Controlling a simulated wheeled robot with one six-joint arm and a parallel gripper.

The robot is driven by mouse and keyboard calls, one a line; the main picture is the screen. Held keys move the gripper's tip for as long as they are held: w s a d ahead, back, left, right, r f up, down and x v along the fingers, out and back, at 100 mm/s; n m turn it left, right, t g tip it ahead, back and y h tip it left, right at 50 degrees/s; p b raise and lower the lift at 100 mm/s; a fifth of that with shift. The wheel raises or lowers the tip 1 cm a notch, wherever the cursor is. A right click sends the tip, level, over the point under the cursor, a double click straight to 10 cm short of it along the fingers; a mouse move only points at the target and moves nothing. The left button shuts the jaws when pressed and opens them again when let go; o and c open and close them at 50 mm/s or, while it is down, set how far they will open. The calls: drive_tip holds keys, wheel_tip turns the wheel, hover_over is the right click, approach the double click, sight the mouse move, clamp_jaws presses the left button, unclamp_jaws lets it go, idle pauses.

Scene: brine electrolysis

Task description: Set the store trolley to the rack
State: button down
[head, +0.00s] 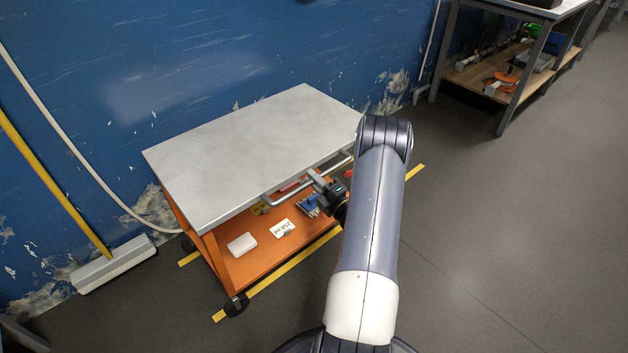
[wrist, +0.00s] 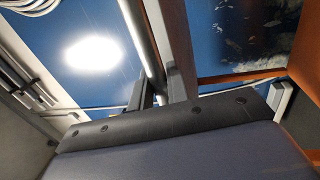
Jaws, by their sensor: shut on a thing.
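The store trolley has a grey top (head: 250,150) and an orange lower shelf (head: 262,268). It stands against the blue wall in the head view. Its silver handle bar (head: 285,196) runs along the near long side. My gripper (head: 316,180) is shut on this handle, near its middle. In the wrist view the bar (wrist: 142,42) passes between my two dark fingers (wrist: 160,98). My arm hides the trolley's right end and right wheels. One black front wheel (head: 236,304) shows at left. I cannot tell which thing is the rack.
Yellow tape (head: 290,262) marks the floor around the trolley. A wide broom (head: 112,264) stands on the floor at left, beside a hanging pale hose (head: 75,150). A grey-framed bench with a wooden lower shelf (head: 480,78) stands at upper right. The floor at right is clear.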

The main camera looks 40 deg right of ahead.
drive_tip(key=shift+a+f, duration=0.15)
drive_tip(key=shift+a, duration=0.1)
drive_tip(key=c, duration=1.5)
unclamp_jaws()
drive_tip(key=shift+o, duration=0.2)
drive_tip(key=p+v, duration=0.1)
drive_tip(key=v, duration=0.9)
drive_tip(key=shift+s+p, duration=0.35)
drive_tip(key=shift+s, duration=0.05)
